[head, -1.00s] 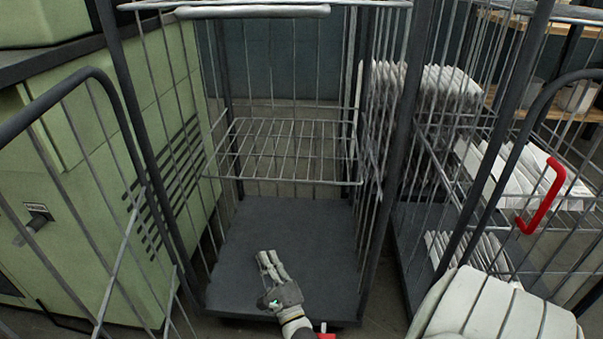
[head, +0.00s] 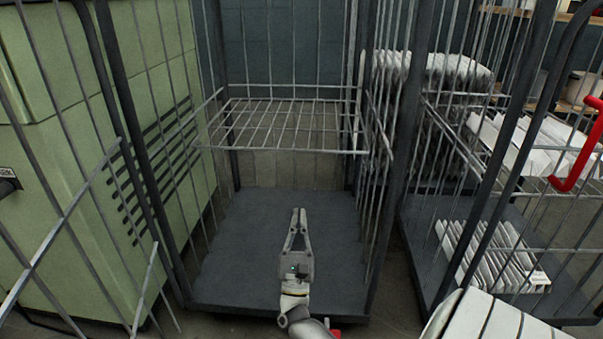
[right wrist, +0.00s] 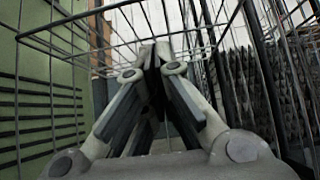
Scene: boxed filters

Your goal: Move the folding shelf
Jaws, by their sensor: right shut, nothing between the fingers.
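The folding shelf (head: 285,126) is a wire grid inside the empty roll cage, lying roughly level at mid-height. In the right wrist view its wires (right wrist: 110,40) cross above and beyond the fingers. My right gripper (head: 298,212) is shut and empty. It points into the cage and shows in front of the dark base plate (head: 240,235), below the shelf's front edge. I see no contact between the fingers (right wrist: 155,55) and the shelf. My left gripper is not in view.
A green cabinet (head: 70,130) stands left of the cage. A second cage at the right holds white boxed filters (head: 490,255) and has a red handle (head: 578,150). Cage side bars (head: 380,190) and the open gates at both sides bound the free space.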

